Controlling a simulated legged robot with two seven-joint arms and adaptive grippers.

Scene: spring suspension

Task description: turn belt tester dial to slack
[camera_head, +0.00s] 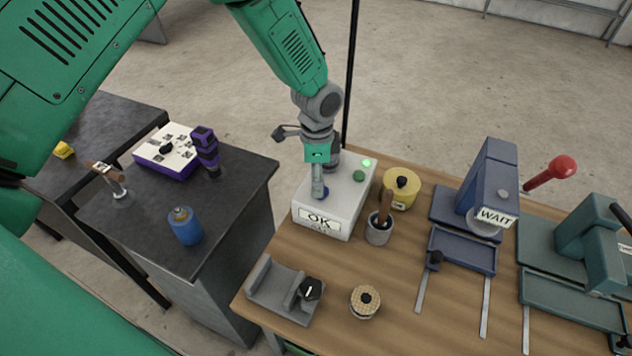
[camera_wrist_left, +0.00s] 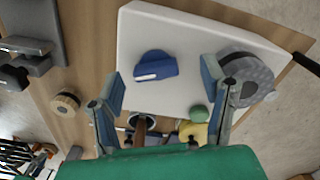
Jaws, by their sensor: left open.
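A white box (camera_head: 338,205) with an "OK" display stands on the wooden bench. A blue dial (camera_wrist_left: 155,66) with a white pointer mark sits on its top. In the head view my left gripper (camera_head: 319,185) points down over the box and partly hides the dial. In the left wrist view the open fingers of my left gripper (camera_wrist_left: 162,78) stand apart on either side of the dial, with nothing between them that they grip. Contact with the dial cannot be told. No readable label names the box or its dial positions. My right gripper is not in view.
A lit green lamp (camera_head: 367,162), a green button (camera_head: 358,176) and a grey cylinder (camera_wrist_left: 245,76) are on the box. A tool cup (camera_head: 378,234) and a yellow canister (camera_head: 401,190) stand close by. A purple-sided box (camera_head: 167,151) with a dial sits on the dark table.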

